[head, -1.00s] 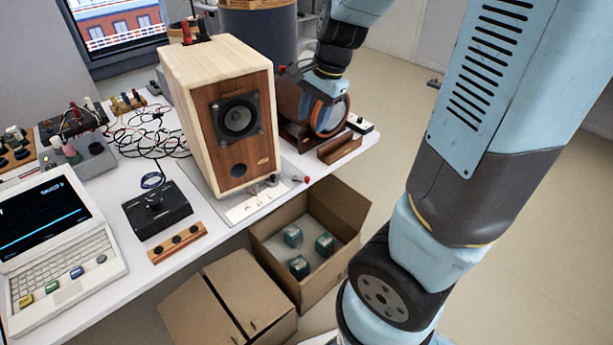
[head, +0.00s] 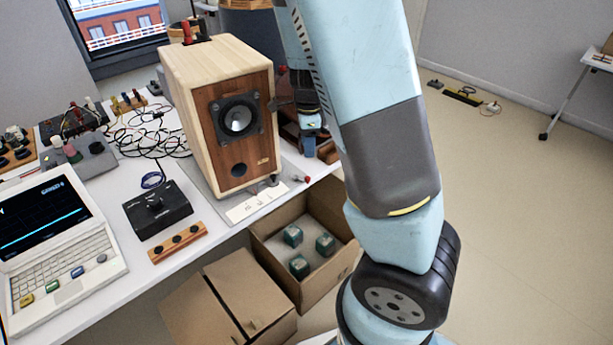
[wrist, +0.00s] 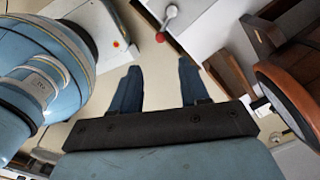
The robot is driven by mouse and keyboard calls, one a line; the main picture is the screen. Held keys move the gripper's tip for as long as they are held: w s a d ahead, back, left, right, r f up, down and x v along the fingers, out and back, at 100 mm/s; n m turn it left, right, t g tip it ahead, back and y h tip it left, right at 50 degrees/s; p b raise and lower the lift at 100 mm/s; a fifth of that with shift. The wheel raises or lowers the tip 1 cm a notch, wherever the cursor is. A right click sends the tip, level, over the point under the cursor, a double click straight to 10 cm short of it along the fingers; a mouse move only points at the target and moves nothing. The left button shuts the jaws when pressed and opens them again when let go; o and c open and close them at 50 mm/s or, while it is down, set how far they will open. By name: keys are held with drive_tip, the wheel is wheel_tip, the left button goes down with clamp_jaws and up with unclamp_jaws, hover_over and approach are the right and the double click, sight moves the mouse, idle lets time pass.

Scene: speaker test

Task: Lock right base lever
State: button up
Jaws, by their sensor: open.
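The wooden speaker (head: 217,120) stands on a light base plate on the table. A lever with a red knob (head: 306,179) sticks out at the plate's right side, near the table edge. In the wrist view the red knob (wrist: 160,37) sits on a pale metal arm just beyond my fingertips. My gripper (wrist: 158,68) is open and empty, its two blue fingers apart, with the knob ahead of the gap and not touched. In the head view my gripper (head: 309,143) is right of the speaker, partly hidden by my arm.
An open cardboard box (head: 330,273) with several green blocks sits below the table edge, beside a closed box (head: 228,298). A round wood-rimmed object (wrist: 290,100) is close on the right in the wrist view. A laptop (head: 55,235) and a black control box (head: 157,208) stand left.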

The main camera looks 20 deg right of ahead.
sight(307, 178)
wheel_tip(307, 178, down, 12)
drive_tip(key=shift+f, duration=0.2)
idle(0.4)
clamp_jaws()
drive_tip(key=shift+s+a, duration=0.1)
drive_tip(key=shift+a, duration=0.25)
drive_tip(key=shift+d, duration=0.2)
